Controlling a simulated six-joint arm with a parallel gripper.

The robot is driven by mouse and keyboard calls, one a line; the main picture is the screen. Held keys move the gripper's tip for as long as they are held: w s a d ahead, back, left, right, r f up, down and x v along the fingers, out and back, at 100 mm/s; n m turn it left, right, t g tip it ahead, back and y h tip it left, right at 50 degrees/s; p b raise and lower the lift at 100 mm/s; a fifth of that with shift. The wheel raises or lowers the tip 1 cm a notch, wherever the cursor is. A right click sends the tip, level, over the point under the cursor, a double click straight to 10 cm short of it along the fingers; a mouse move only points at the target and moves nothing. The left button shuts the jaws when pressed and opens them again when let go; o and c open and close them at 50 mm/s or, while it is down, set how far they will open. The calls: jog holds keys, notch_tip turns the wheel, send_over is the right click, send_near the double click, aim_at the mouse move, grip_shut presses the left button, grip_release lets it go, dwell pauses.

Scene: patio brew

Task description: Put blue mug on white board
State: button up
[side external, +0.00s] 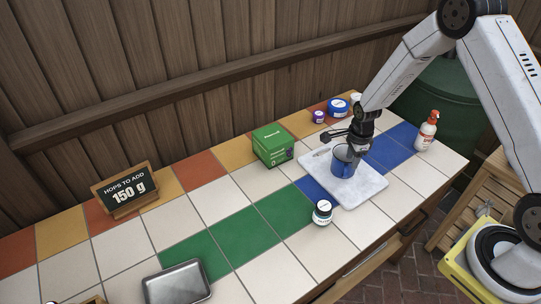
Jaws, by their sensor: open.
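The blue mug (343,167) stands upright on the white board (366,189), near the board's middle. Its rim and blue side show; its upper right part is hidden by my gripper. My gripper (356,147) is open, pointing down right at the mug's rim. I cannot tell whether the fingers touch the mug. The white board lies flat on the tiled counter, partly over blue tiles.
A green box (272,144) stands left of the board, and a small white-lidded jar (322,213) is close to its front left. A white bottle with a red top (427,130) stands right. A metal tray (177,285) and a sign (125,190) are farther left. The tiles between are clear.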

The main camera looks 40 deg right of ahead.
notch_tip(320, 180, up, 8)
jog(key=shift+s, duration=0.25)
jog(key=shift+a+r, duration=0.1)
dwell(0.7)
jog(key=s+a+r+n+t, duration=0.1)
jog(key=s+a+r+n, duration=0.3)
jog(key=s+n, duration=0.3)
jog(key=s+a+r+n+t, duration=0.1)
jog(key=s+a+r+n, duration=0.3)
jog(key=n, duration=1.1)
jog(key=s+a, duration=0.3)
jog(key=shift+s+r+n, duration=0.15)
jog(key=shift+s+n, duration=0.2)
jog(key=shift+n, duration=0.05)
